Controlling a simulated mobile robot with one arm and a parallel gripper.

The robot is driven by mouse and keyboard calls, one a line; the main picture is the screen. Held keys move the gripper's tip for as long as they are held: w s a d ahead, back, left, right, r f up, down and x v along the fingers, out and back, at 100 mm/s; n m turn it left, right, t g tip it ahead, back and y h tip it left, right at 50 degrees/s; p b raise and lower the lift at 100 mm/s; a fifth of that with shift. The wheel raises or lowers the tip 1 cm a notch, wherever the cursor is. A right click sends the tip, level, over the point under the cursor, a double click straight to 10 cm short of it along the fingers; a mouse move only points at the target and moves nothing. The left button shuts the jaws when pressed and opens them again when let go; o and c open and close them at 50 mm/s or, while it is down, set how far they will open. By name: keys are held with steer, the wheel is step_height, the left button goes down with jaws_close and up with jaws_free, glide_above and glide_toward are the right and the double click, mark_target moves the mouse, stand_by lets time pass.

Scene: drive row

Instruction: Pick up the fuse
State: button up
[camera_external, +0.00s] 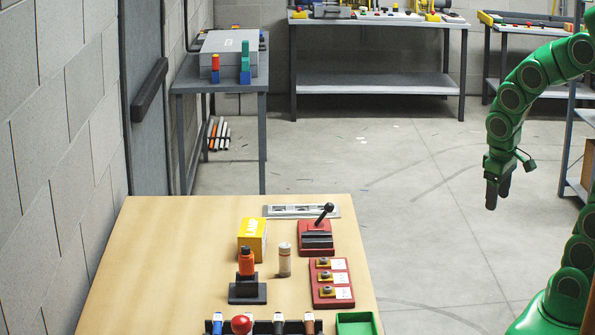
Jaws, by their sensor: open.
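A small upright cylinder (285,262), pale with a brownish middle and light ends, stands on the wooden table; it looks like the fuse. It stands between the yellow box and the red blocks, touching neither as far as I can see. My gripper (497,196) hangs at the right, fingers pointing down over the open floor, well away from the table and empty. It is open, though the gap between its dark fingers is hard to make out from here.
Around the cylinder are a yellow box (252,238), an orange piece on a dark stand (248,290), a red lever block (316,243) and a red block with labelled switches (332,284). A dark rack (264,327) and green tray (357,324) line the front. The table's left side is clear.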

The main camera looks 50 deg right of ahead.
steer(key=w+a+f+n+t, duration=0.1)
steer(key=w+t, duration=0.1)
steer(key=w, duration=0.7)
steer(key=w+a+f+n+t+y, duration=0.1)
steer(key=w+f+n+t, duration=0.15)
steer(key=w, duration=0.75)
steer(key=w+a+f+n+t, duration=0.1)
steer(key=w+t, duration=0.2)
steer(key=w, duration=0.6)
steer(key=n+y, duration=0.6)
steer(key=y, duration=0.5)
glide_toward(289, 244)
steer(key=w, duration=0.1)
steer(key=w+a+f, duration=0.1)
steer(key=shift+w+f+m, duration=0.25)
steer(key=shift+w+f, duration=0.05)
steer(key=shift+f, duration=0.05)
steer(key=shift+s+a+f, duration=0.1)
steer(key=shift+a, duration=0.45)
steer(key=shift+a+r+x, duration=0.1)
steer(key=shift+r+x, duration=0.05)
steer(key=shift+x, duration=1.7)
steer(key=shift+a+r+x, duration=0.1)
steer(key=shift+a+x, duration=0.05)
steer(key=shift+x, duration=1.75)
steer(key=shift+s, duration=0.15)
steer(key=shift+c, duration=0.2)
